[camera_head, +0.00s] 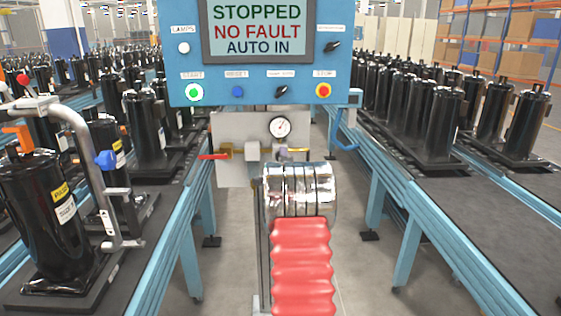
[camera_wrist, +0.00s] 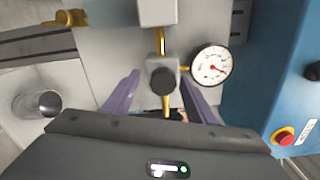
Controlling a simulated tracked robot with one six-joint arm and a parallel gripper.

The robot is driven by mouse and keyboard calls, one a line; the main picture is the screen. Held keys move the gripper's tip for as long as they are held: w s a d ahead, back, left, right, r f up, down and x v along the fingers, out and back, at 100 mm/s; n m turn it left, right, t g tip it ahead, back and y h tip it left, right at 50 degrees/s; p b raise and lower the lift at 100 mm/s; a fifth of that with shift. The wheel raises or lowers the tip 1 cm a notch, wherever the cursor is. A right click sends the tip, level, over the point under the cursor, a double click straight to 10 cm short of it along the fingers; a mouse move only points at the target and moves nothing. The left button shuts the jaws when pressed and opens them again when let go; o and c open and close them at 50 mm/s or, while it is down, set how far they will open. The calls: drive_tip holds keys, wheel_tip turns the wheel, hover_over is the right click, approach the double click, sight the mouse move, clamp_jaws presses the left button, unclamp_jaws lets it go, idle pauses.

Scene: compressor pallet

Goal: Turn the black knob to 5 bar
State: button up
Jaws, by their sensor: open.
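The black knob (camera_wrist: 162,82) is in the middle of the wrist view, below a grey block on a brass pipe. My gripper (camera_wrist: 160,78) is open, with one purple finger on each side of the knob; I see a gap on both sides. The round white pressure gauge (camera_wrist: 210,65) sits right of the knob on a brass fitting. Its needle shows, but the scale is too small to read. The gauge also shows in the head view (camera_head: 280,127), on a grey plate (camera_head: 232,130).
Above the plate is a blue control box (camera_head: 180,60) with buttons; its screen (camera_head: 255,30) reads STOPPED, NO FAULT, AUTO IN. A red-handled valve (camera_head: 214,156) is left of the gauge. Conveyors with black compressors (camera_head: 435,125) stand on both sides.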

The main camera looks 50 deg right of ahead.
drive_tip(key=shift+r, duration=0.15)
drive_tip(key=v, duration=1.3)
drive_tip(key=shift+s+a, duration=0.3)
idle(0.5)
